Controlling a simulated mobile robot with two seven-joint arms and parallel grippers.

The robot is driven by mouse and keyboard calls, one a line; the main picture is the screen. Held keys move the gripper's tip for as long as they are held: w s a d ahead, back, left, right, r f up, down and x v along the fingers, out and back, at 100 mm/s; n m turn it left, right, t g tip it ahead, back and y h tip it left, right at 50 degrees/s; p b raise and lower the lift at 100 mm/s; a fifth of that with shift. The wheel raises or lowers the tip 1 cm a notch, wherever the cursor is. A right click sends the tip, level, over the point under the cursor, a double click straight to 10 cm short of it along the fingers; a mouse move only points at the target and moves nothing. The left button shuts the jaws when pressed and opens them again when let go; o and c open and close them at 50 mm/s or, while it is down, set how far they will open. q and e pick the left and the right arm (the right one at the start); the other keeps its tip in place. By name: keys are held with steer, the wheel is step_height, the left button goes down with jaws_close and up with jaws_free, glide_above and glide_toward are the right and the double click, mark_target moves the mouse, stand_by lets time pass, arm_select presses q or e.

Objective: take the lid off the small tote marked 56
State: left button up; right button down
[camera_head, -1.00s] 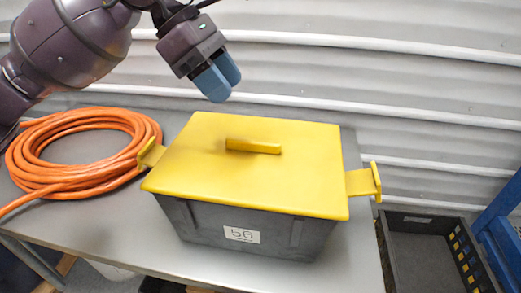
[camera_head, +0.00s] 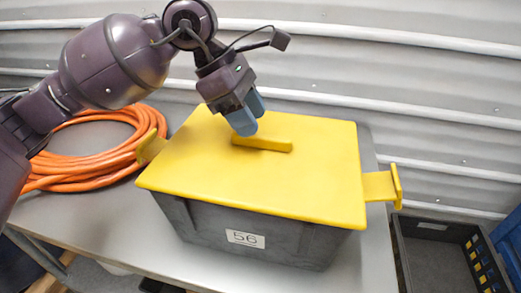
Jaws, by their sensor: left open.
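The small tote (camera_head: 300,243) is dark grey, with a white label marked 56 on its front. It stands on a grey table. Its yellow lid (camera_head: 290,182) lies on top, with a raised bar handle (camera_head: 262,144) near the middle and yellow side tabs at the left and right. My left gripper (camera_head: 247,122), with blue fingers, is over the rear left part of the lid, close to the handle's left end. It is open with nothing in it. I cannot tell whether the fingertips touch the handle. My right gripper does not show.
An orange coiled hose (camera_head: 85,160) lies on the table (camera_head: 100,225) left of the tote, under my left arm. A dark open crate (camera_head: 432,258) sits lower at the right, beside something blue. A corrugated wall stands behind.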

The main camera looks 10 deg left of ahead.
mark_target(260, 135)
arm_select(q)
steer(key=shift+x, duration=1.85)
steer(key=shift+a+f, duration=0.2)
steer(key=shift+c, duration=0.5)
steer(key=shift+d, duration=0.1)
jaws_close()
